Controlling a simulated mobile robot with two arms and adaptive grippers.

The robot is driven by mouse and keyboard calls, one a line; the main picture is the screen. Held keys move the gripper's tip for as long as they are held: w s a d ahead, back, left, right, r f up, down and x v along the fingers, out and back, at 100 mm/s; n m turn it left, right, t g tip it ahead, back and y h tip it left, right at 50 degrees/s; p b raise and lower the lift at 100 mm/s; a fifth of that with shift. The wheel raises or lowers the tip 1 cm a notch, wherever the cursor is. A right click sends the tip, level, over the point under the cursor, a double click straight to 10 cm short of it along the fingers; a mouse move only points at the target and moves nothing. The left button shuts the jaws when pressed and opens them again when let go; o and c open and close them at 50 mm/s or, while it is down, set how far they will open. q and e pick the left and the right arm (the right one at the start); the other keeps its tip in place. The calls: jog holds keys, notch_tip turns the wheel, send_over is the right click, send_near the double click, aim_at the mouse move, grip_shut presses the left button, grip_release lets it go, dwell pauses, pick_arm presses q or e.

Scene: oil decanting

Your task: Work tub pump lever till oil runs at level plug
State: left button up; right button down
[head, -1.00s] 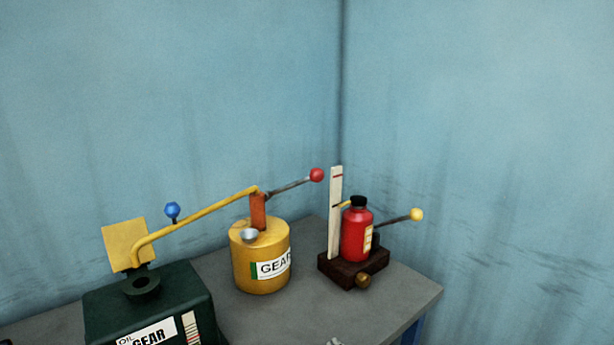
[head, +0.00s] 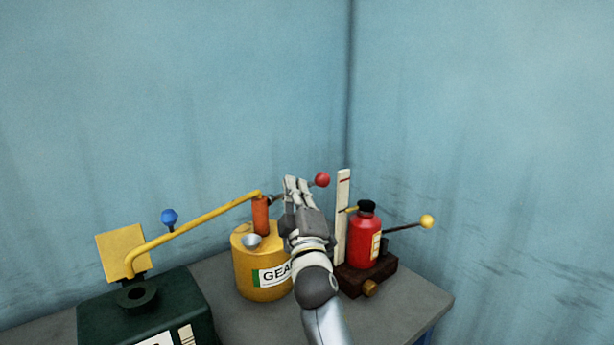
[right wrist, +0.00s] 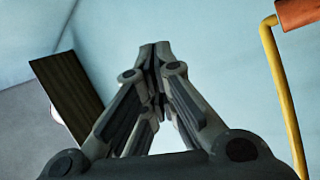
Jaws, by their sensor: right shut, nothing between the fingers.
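The yellow tub pump (head: 258,283), labelled GEAR, stands on the bench. Its orange pump post (head: 260,215) carries a lever with a red ball knob (head: 322,179), raised to the right. A yellow pipe (head: 195,225) runs from the post down to the dark green gear oil box (head: 170,308); it also shows in the right wrist view (right wrist: 284,90). My right gripper (head: 296,182) is at the lever, just left of the red knob, with its fingers shut and empty. It hides part of the lever rod; I cannot tell whether it touches. My left gripper is out of view.
A red bottle (head: 365,238) stands on a dark wooden base (head: 378,276) with a white upright strip (head: 342,215) and a yellow-knobbed rod (head: 427,221), close right of my arm. A blue knob (head: 169,216) and yellow plate (head: 121,252) are at left. Walls stand behind the bench.

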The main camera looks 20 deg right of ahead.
jog(key=w+d+p, duration=0.1)
jog(key=w+d, duration=0.1)
jog(key=w+d+p, duration=0.1)
jog(key=w, duration=0.1)
jog(key=shift+w+d+r, duration=0.1)
jog(key=shift+w+d, duration=0.2)
jog(key=shift+d, duration=0.1)
